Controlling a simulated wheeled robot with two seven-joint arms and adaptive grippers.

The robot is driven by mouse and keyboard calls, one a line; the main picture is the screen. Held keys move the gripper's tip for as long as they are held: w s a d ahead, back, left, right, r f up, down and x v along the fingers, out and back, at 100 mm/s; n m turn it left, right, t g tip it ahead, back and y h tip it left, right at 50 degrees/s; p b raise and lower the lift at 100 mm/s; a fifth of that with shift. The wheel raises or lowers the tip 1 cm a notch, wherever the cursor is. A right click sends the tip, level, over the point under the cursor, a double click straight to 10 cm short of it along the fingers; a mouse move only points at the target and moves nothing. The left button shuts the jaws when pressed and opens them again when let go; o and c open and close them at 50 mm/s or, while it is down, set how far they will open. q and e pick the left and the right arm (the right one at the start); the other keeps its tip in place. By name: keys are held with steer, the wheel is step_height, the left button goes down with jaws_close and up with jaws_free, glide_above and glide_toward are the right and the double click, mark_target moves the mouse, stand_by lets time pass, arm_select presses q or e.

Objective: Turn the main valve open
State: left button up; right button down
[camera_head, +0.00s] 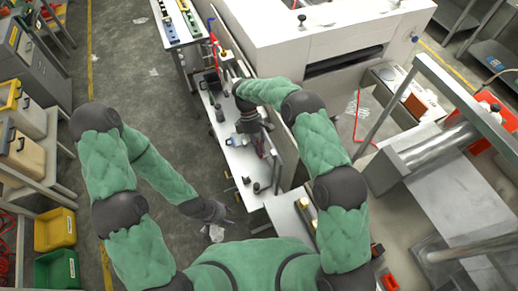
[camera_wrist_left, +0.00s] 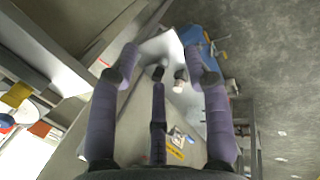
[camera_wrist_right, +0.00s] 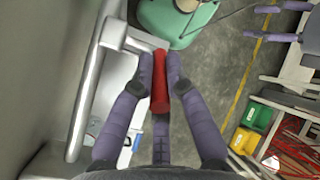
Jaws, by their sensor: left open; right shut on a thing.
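A red handle (camera_wrist_right: 160,82) sits between the fingers of my right gripper (camera_wrist_right: 160,75) in the right wrist view. The gripper is shut on it. A pale grey bar runs close to the handle's upper end; I cannot tell whether they join. In the head view my right gripper (camera_head: 262,146) reaches down beside the white machine's near side, over the narrow bench, and its fingers and arm hide most of the handle. My left gripper (camera_head: 218,213) hangs low near the floor, left of the bench. It is open and empty, with its fingers spread in the left wrist view (camera_wrist_left: 160,70).
A white machine (camera_head: 300,45) stands to the right of the narrow white bench (camera_head: 240,160), which carries small dark items. Yellow (camera_head: 55,230) and green (camera_head: 57,268) bins stand at lower left. The floor (camera_head: 140,85) between is mostly clear.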

stand_by(0.3)
arm_select(q)
steer(key=shift+w+d+r, duration=0.1)
steer(key=shift+w+r, duration=0.05)
steer(key=shift+w, duration=0.05)
steer(key=c, duration=0.9)
steer(key=w+d+r+m+t, duration=0.1)
steer(key=m, duration=0.1)
steer(key=w+d+r+m+t, duration=0.1)
steer(key=w+r, duration=0.1)
steer(key=w+d+r+m, duration=0.1)
steer(key=m, duration=0.1)
steer(key=shift+w+d+r+m+t+y, duration=0.15)
steer(key=shift+w+d+m+t+y, duration=0.15)
steer(key=shift+t+y, duration=0.1)
jaws_close()
steer(key=w+d+r+m+t+h, duration=0.1)
steer(key=w+d+r+m+t, duration=0.1)
steer(key=d+r+m+t, duration=0.4)
steer(key=w+d+r+m+t, duration=0.2)
steer(key=d+r+m, duration=0.2)
steer(key=r+m, duration=0.6)
steer(key=w+d+f+n, duration=0.1)
steer(key=w+f, duration=0.5)
steer(key=w, duration=0.4)
steer(key=shift+w+d, duration=0.2)
steer(key=shift+d, duration=0.1)
